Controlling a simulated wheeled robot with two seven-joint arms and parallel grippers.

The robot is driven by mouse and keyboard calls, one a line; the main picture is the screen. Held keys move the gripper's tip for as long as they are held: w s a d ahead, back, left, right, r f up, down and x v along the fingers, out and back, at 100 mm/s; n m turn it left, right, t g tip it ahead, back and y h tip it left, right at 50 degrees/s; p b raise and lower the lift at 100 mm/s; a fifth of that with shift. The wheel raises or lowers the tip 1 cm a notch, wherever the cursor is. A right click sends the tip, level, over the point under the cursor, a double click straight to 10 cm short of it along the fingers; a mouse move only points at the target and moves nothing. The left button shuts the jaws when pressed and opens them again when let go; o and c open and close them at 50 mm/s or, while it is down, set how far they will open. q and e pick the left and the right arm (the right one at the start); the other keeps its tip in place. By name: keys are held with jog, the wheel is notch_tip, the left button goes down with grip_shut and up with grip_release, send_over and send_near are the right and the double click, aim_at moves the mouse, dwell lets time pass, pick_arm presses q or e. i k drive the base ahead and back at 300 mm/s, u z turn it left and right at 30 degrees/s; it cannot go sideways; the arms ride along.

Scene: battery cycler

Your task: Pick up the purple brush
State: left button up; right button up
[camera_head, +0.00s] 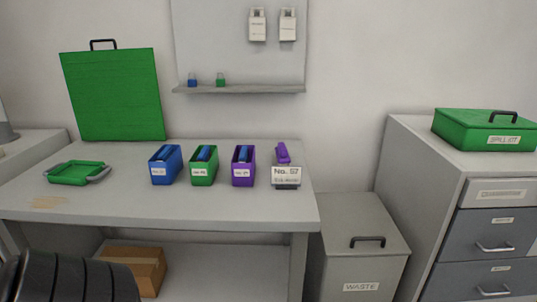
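A small purple object (283,150), which looks like the purple brush, is at the right end of the workbench (230,208). It is upright or leaning behind a white sign (286,174) reading "No. 07", and its lower part is hidden by the sign. A purple bin (243,177) with something blue in it stands to its left. Neither of my grippers is in view.
A green bin (204,177), a blue bin (165,176) and a green tray (78,174) stand farther left on the bench. A waste bin (362,270) and drawer cabinet are right. The bench front is clear.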

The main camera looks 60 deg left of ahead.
aim_at(282, 156)
jog(key=u, duration=2.1)
